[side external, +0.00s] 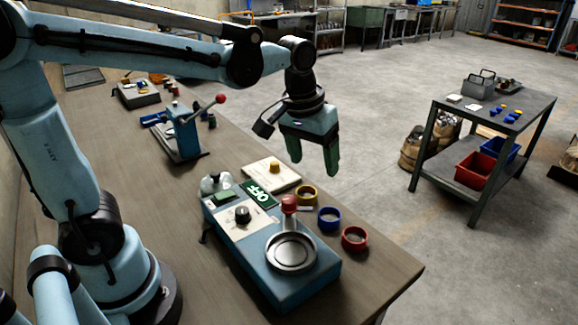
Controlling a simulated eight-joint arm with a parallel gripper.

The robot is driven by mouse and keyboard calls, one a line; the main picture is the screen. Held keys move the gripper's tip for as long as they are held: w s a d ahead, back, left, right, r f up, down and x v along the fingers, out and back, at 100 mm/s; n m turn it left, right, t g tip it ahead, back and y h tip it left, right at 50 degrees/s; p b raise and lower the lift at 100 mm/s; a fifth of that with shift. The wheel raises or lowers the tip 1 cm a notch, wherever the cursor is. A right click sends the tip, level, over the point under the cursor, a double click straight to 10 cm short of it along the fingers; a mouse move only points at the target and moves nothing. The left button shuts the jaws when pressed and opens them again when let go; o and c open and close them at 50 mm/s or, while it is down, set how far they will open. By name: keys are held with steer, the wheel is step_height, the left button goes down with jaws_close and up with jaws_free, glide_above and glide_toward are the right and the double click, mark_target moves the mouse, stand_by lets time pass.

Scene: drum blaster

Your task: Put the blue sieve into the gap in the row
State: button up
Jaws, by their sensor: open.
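A blue ring-shaped sieve (329,219) lies on the wooden bench beside the blue machine. I see no clear empty place in this line. My gripper (314,167) hangs above and behind the rings, green fingers pointing down. It is open, with nothing between the fingers, and apart from the blue sieve.
A cream block with a yellow knob (271,174) stands behind. A blue lever press (184,135) stands farther left. Bare bench lies front right.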

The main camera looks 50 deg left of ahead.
steer(key=s+a+f+m+t, duration=0.2)
steer(key=s+m+t, duration=0.1)
steer(key=s, duration=0.5)
steer(key=shift+a+t, duration=0.2)
steer(key=shift+t, duration=0.7)
